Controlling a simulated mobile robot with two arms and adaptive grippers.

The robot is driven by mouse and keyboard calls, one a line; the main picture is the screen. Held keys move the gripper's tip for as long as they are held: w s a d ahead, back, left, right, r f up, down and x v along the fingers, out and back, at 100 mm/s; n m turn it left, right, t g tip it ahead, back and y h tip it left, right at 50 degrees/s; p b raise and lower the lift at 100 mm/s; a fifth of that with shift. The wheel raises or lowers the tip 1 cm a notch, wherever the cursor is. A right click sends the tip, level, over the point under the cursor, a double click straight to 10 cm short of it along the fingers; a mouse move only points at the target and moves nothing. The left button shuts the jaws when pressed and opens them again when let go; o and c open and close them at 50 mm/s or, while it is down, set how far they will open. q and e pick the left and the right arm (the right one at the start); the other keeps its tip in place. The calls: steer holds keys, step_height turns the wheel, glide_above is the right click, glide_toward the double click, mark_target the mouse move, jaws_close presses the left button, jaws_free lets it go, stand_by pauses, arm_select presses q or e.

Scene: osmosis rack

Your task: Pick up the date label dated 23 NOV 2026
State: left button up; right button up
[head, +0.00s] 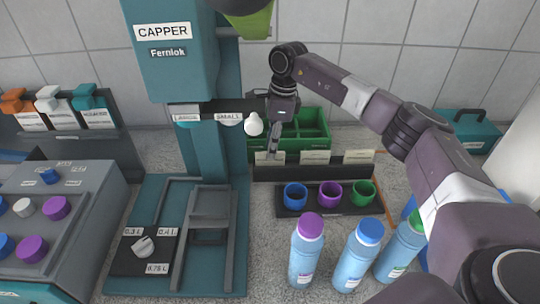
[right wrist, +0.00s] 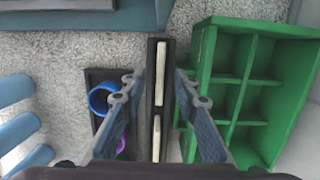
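Pale date labels stand in a dark rack behind the colored cups in the head view: a left label (head: 277,157), a middle label (head: 315,157) and a right label (head: 359,156). Their print is too small to read, so I cannot tell which is dated 23 NOV 2026. My right gripper (head: 273,146) points down over the left end of the rack. In the right wrist view its open, empty fingers (right wrist: 158,80) straddle the rack (right wrist: 151,48), with an upper label (right wrist: 162,72) and a lower label (right wrist: 156,138) seen edge-on between them. My left gripper is not in view.
A green divided crate (head: 318,128) stands right behind the rack. A tray with a blue cup (head: 295,195), purple cup (head: 330,194) and green cup (head: 363,193) is in front. Capped bottles (head: 306,255) stand nearer. The teal capper (head: 170,60) rises at left.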

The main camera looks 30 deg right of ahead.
steer(key=shift+f, duration=0.75)
steer(key=shift+f, duration=0.25)
steer(key=shift+c, duration=0.2)
jaws_close()
